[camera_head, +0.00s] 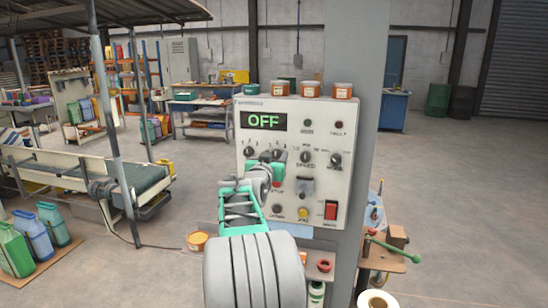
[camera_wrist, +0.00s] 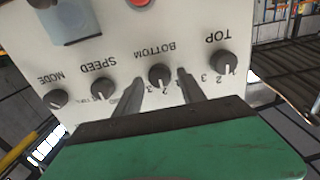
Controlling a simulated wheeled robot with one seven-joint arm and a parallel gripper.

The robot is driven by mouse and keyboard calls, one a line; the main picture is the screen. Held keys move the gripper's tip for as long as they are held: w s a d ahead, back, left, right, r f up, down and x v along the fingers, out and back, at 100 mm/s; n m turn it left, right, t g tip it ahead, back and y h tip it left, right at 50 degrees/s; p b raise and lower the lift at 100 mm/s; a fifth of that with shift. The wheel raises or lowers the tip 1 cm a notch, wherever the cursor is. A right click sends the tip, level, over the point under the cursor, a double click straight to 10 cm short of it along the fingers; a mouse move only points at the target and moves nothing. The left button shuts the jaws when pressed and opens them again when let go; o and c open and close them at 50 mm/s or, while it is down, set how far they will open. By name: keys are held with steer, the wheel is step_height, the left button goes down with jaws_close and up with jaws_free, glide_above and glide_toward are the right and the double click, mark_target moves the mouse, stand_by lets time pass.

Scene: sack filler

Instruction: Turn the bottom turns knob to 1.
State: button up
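The grey control panel (camera_head: 295,160) carries a row of dark knobs and a display (camera_head: 264,120) reading OFF. In the wrist view, where the panel is upside down, the bottom turns knob (camera_wrist: 160,75) is a small dark round knob labelled BOTTOM. Its small numbers sit just below it in the picture; its exact pointer setting is too small to tell. My gripper (camera_wrist: 160,79) is open, one finger on each side of this knob, with visible gaps. In the head view my gripper (camera_head: 266,168) is at the panel's left half and partly hides the knobs.
The TOP knob (camera_wrist: 223,63) is close beside one finger; the SPEED knob (camera_wrist: 103,88) and MODE knob (camera_wrist: 57,99) are on the other side. A red switch (camera_head: 331,210) and a yellow button (camera_head: 303,214) sit lower on the panel. Orange jars (camera_head: 311,89) stand on top.

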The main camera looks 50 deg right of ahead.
jaws_close()
steer(key=shift+f+n+b, duration=0.1)
steer(key=shift+n+b, duration=0.2)
stand_by(0.3)
steer(key=shift+f+n+b, duration=0.15)
steer(key=shift+n+b, duration=0.6)
steer(key=shift+n, duration=0.15)
steer(key=shift+n+b, duration=0.75)
steer(key=shift+n, duration=0.45)
steer(key=shift+w+n+b, duration=0.1)
steer(key=shift+n+b, duration=0.55)
steer(key=shift+n, duration=1.45)
